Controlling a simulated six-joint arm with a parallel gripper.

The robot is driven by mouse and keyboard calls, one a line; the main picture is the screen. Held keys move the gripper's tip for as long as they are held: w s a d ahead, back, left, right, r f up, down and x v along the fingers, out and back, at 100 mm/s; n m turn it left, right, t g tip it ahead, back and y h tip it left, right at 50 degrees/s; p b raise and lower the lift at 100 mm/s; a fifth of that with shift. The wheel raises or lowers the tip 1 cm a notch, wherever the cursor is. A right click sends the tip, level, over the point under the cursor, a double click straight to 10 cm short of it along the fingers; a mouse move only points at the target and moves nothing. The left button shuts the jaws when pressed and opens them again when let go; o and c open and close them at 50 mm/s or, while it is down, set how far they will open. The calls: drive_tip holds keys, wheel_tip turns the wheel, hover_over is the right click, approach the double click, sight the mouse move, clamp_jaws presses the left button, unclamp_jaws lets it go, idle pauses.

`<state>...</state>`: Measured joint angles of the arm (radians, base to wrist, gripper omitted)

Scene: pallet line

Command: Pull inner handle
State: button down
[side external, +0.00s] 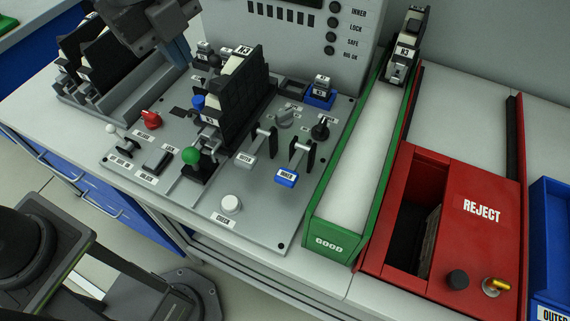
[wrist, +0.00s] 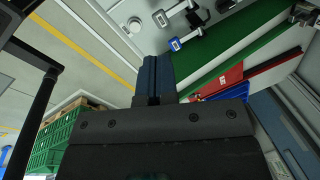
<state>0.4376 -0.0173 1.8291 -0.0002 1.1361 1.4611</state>
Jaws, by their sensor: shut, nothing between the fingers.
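The inner handle (side external: 245,159) is a light grey plate on a lever, on the front part of the grey panel (side external: 265,226). The blue outer handle (side external: 287,178) stands to its right on a similar lever. In the wrist view a pale plate (wrist: 161,19), which looks like the inner handle, is near the top edge, with the blue outer handle (wrist: 175,44) below it. My gripper (wrist: 155,58) is shut and empty, its dark fingers side by side, apart from both handles.
A green GOOD chute (side external: 329,241) and a red REJECT bin (side external: 482,209) stand right of the panel. A green knob (side external: 191,156), a white button (side external: 231,203) and a tall black part (side external: 235,98) crowd the panel near the handles. The panel's front edge is clear.

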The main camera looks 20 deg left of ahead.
drive_tip(key=w+d+f+m+g, duration=0.1)
drive_tip(key=w+d+f+m, duration=0.15)
drive_tip(key=d+m, duration=0.6)
drive_tip(key=m+g+y, duration=0.1)
drive_tip(key=m, duration=0.5)
hover_over(285, 177)
wheel_tip(285, 177, down, 4)
drive_tip(key=shift+r, duration=0.15)
wheel_tip(285, 177, down, 14)
drive_tip(key=shift+f, duration=0.1)
